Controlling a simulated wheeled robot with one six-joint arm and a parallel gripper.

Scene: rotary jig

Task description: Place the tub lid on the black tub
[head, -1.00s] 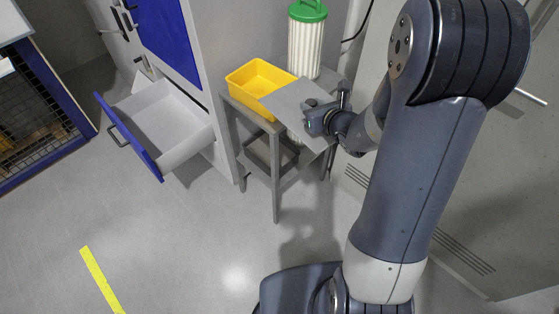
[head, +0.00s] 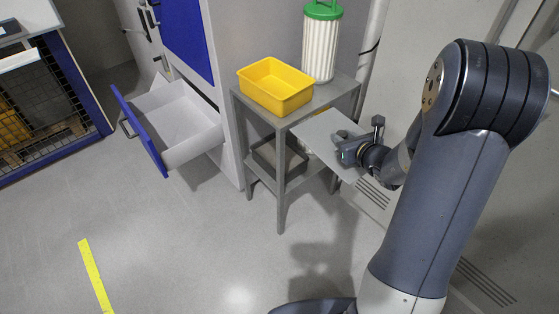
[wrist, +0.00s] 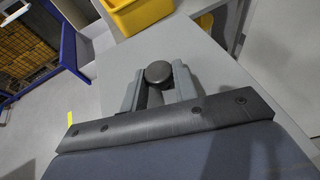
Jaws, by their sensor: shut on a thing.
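The tub lid is a flat light grey plate (head: 318,130) with a round dark knob (wrist: 158,73). My gripper (head: 346,146) is shut on the knob, one finger on each side of it in the wrist view (wrist: 158,86). The lid is held in the air in front of the right side of a grey stand, below the level of its top in the picture. A dark, open box-like container (head: 279,158) is on the stand's lower shelf, partly hidden by a leg. I cannot tell whether it is the black tub; no other candidate shows.
A yellow bin (head: 275,88) and a white ribbed canister with a green lid (head: 321,45) stand on the grey stand (head: 331,91). An open white drawer with a blue front (head: 140,130) juts out at left. The floor in front is clear.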

